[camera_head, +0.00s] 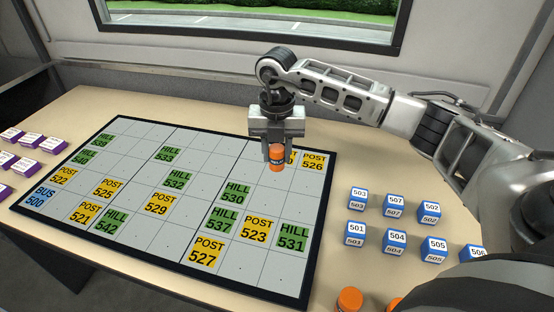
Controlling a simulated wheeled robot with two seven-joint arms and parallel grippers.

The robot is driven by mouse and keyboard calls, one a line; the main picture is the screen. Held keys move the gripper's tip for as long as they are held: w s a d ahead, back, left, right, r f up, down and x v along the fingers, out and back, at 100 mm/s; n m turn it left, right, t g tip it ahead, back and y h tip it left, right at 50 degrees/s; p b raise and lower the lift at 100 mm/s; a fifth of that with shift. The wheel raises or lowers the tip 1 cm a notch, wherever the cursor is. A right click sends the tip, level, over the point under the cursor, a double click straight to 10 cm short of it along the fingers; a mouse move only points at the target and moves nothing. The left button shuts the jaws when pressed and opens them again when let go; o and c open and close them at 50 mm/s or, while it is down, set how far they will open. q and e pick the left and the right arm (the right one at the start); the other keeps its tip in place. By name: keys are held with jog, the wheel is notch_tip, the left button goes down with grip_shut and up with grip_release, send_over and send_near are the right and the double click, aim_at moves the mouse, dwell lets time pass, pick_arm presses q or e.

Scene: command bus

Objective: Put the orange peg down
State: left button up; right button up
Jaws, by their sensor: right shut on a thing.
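My right gripper (276,144) points down over the upper right part of the grey grid board (143,137). It is shut on an orange peg (276,160) with a dark band, which hangs upright between the fingers. I cannot tell whether the peg's bottom touches the board. My left gripper is not in view.
Purple blocks (30,140) are at the left edge. More orange pegs (350,299) stand at the front right. Many grid cells are bare.

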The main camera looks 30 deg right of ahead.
aim_at(277, 162)
jog(key=shift+f, duration=1.6)
jog(key=o, duration=1)
notch_tip(277, 162, up, 12)
jog(key=shift+r, duration=0.2)
